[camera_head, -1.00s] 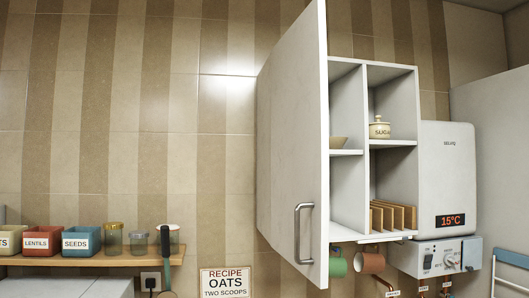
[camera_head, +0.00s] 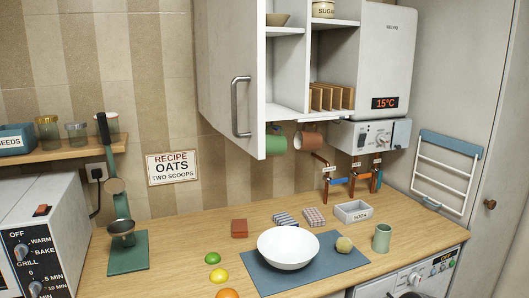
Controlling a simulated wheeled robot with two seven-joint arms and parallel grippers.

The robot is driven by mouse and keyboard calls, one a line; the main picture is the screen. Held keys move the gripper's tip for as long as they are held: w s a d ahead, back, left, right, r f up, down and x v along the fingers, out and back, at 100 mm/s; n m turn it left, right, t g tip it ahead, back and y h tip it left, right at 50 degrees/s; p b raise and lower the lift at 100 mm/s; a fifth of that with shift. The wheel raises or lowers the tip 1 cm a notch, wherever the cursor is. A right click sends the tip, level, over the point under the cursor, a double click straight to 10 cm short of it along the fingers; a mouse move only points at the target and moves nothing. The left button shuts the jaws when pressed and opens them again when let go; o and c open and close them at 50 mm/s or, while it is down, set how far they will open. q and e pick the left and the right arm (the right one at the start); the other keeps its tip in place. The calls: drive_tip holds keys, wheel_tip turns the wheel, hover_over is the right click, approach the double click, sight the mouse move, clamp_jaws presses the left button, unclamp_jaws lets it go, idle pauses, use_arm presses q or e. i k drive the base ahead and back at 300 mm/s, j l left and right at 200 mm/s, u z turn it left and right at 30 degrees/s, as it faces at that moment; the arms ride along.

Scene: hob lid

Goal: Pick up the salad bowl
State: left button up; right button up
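A white salad bowl (camera_head: 288,248) stands upright on a blue-grey mat (camera_head: 342,272) on the wooden counter, near the middle of the view. It looks empty. Another bowl (camera_head: 277,19), small and tan, sits on a shelf in the open wall cupboard, partly cut off by the cupboard door. Neither of my grippers is in view.
A lime (camera_head: 213,258), a lemon (camera_head: 219,275) and an orange (camera_head: 228,294) lie left of the mat. A round yellowish thing (camera_head: 344,245) and a green cup (camera_head: 382,238) are to the right. The open cupboard door (camera_head: 230,75) hangs above the counter. Free counter (camera_head: 180,235) lies left.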

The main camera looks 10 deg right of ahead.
sight(287, 247)
drive_tip(key=l, duration=0.65)
drive_tip(key=i+l, duration=0.15)
drive_tip(key=l, duration=0.55)
drive_tip(key=l+z, duration=0.1)
drive_tip(key=l, duration=0.55)
drive_tip(key=i+l, duration=0.15)
drive_tip(key=l, duration=0.55)
drive_tip(key=i+l, duration=0.1)
drive_tip(key=l, duration=0.55)
